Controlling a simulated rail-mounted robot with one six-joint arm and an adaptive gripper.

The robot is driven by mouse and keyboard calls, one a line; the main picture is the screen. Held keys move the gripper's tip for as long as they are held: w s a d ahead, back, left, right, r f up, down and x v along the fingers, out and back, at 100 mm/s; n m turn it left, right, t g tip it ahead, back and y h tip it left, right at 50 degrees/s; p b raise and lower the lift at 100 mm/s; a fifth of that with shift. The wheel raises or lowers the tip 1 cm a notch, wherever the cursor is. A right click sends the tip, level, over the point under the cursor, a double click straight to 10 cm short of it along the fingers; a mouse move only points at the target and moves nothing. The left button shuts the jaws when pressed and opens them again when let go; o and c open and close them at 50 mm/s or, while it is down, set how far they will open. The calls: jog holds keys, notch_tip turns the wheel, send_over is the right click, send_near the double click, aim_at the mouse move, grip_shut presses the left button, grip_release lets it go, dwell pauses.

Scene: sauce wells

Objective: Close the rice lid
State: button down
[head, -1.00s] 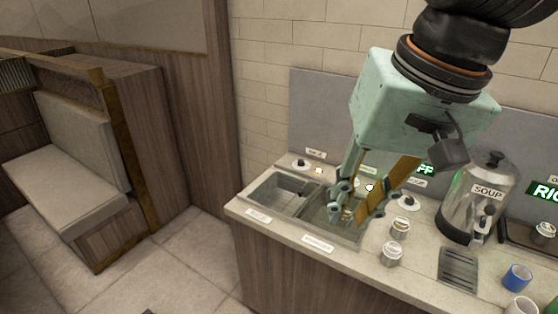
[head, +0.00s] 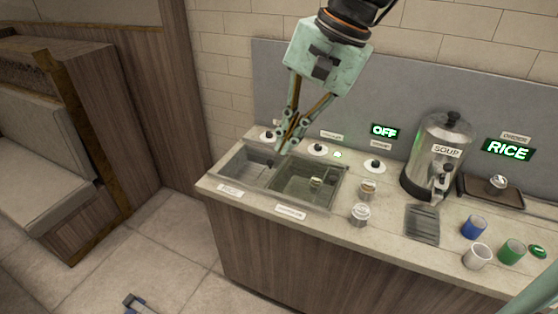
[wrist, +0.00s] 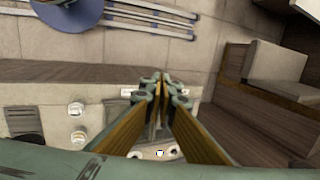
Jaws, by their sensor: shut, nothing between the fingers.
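My gripper (head: 284,148) is shut and empty, its fingertips above the back of the two sunken wells. It also shows in the wrist view (wrist: 161,80), pointing down over the counter's front edge. White discs with black knobs stand behind the wells, at the left (head: 267,136), middle (head: 317,150) and right (head: 376,166). A green lit RICE sign (head: 508,149) hangs on the back panel. I cannot tell which lid is the rice lid.
Two small jars (head: 361,214) stand right of the wells. A soup urn (head: 438,160), a grate (head: 422,225), a dark tray (head: 480,190) and blue (head: 473,227), white (head: 477,256) and green (head: 511,252) cups are farther right. A green lid (head: 537,251) lies beside the green cup.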

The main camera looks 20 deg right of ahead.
jog(key=w+d+f+m+t+y+p, duration=0.1)
jog(key=w+d+f+m, duration=0.7)
jog(key=w+f, duration=0.5)
jog(key=w+d+f+m+t+y+p, duration=0.1)
jog(key=w+d+f+m+y, duration=0.1)
jog(key=w+d+f+m, duration=0.6)
jog(key=w+d+f, duration=0.4)
jog(key=w+f, duration=0.2)
jog(key=w, duration=0.2)
jog(key=shift+w+f+t, duration=0.15)
jog(key=shift+w+t, duration=0.1)
jog(key=shift+t, duration=0.05)
jog(key=shift+a+f, duration=0.1)
send_near(284, 169)
jog(key=x, duration=0.4)
jog(key=shift+w+a+b, duration=0.35)
jog(key=shift+w+a, duration=0.1)
jog(key=shift+w+a+f, duration=0.15)
jog(key=shift+w+a, duration=0.25)
jog(key=shift+a, duration=0.15)
jog(key=shift+w+a+f, duration=0.15)
jog(key=shift+w+a, duration=0.2)
jog(key=shift+a, duration=0.2)
jog(key=shift+w+a+f, duration=0.15)
jog(key=shift+w+a, duration=0.4)
jog(key=shift+a, duration=0.1)
